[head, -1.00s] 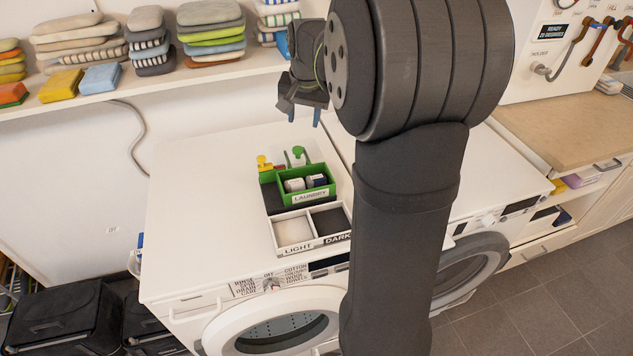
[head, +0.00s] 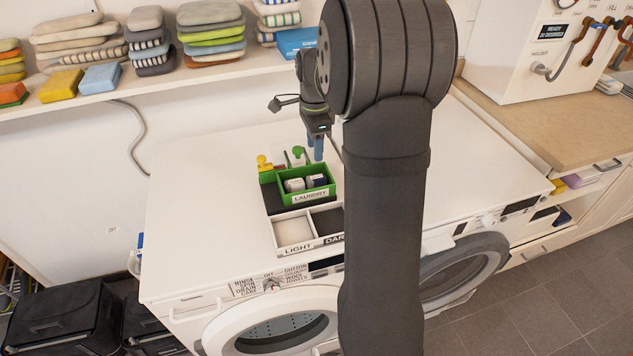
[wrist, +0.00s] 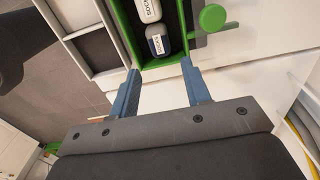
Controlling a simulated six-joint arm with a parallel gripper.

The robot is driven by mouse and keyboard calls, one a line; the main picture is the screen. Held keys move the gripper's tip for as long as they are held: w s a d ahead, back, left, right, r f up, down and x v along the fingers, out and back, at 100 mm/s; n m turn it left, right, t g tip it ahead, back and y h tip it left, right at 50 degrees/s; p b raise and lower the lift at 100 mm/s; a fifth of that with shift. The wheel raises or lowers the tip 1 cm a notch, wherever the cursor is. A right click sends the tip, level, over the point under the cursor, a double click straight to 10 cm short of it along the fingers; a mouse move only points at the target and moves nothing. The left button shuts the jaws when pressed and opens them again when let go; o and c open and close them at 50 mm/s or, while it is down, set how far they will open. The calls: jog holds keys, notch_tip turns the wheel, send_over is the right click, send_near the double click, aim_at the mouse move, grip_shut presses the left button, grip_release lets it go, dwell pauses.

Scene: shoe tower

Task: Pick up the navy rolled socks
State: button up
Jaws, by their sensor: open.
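The green box (head: 284,198) labelled LAUNDRY stands on the white machine top and holds two rolled socks. The navy rolled socks (head: 316,181) lie at its right end, with a white band; the light rolled socks (head: 294,185) lie beside them on the left. In the wrist view the navy socks (wrist: 159,45) are in the end of the box nearest my gripper, and the light socks (wrist: 148,10) are beyond them. My gripper (wrist: 161,72) is open and empty, its blue fingers either side of the box's near end. In the head view my gripper (head: 316,150) hangs above and behind the box.
A tray with LIGHT and DARK compartments (head: 308,244) sits in front of the box. Green (head: 298,152) and yellow (head: 263,160) knobbed pieces stand behind it. The machine top is clear to the left. A shelf (head: 120,92) of folded cloths runs along the wall.

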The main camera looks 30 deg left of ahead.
aim_at(316, 177)
notch_tip(316, 177, down, 6)
jog(key=shift+f, duration=0.2)
jog(key=shift+d+f, duration=0.2)
jog(key=shift+f, duration=2.4)
jog(key=c, duration=0.7)
jog(key=shift+c, duration=0.2)
jog(key=shift+r, duration=0.1)
